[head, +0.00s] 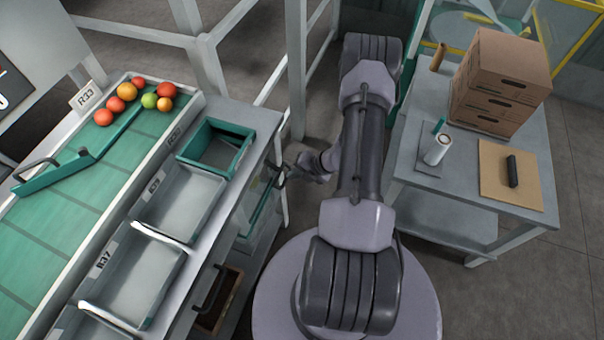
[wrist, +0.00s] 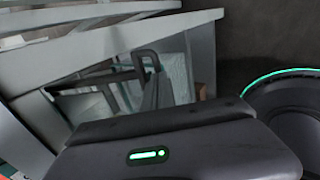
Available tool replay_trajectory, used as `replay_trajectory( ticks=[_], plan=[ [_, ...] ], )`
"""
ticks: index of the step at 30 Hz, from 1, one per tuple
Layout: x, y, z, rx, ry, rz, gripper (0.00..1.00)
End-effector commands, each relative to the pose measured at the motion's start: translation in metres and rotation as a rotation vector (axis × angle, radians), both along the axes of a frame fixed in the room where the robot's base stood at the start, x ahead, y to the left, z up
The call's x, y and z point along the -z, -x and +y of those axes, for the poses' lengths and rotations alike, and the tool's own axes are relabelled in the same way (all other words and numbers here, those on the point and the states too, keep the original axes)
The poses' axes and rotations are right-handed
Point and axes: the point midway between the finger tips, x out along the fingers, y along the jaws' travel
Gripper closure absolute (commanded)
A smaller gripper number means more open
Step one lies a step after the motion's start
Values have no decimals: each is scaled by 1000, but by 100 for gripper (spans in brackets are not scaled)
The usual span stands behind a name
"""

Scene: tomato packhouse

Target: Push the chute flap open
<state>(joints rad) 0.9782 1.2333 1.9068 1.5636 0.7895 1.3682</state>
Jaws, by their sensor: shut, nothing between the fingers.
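A teal-framed chute opening (head: 187,158) is set in the counter right of the belt. Below the counter edge, a pale greenish panel with a teal edge (head: 259,210) faces my arm; it looks like the chute flap, but I cannot tell how far it stands open. My gripper (head: 278,176) is shut and empty, close beside the counter's side. In the wrist view my gripper (wrist: 148,72) points at a pale panel (wrist: 177,76) inside a grey frame. I cannot tell whether the fingertips touch the panel.
The green belt (head: 60,210) carries several tomatoes (head: 124,90) at its far end. Metal trays (head: 180,200) line the counter. A handled drawer (head: 222,290) is below. A grey frame post (head: 296,70) stands behind my gripper. A side table (head: 440,190) with cartons (head: 500,80) is right.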

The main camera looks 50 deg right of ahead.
Motion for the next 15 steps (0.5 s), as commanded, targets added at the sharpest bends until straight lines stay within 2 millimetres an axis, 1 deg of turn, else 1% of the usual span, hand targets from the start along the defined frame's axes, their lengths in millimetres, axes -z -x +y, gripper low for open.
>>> replay_trajectory(
  ticks=[2,12,15],
  plan=[
    [4,-2,1,-1,1,0,100],
    [4,-4,1,-1,1,0,100],
    [9,-5,2,-1,1,0,100]
  ],
)
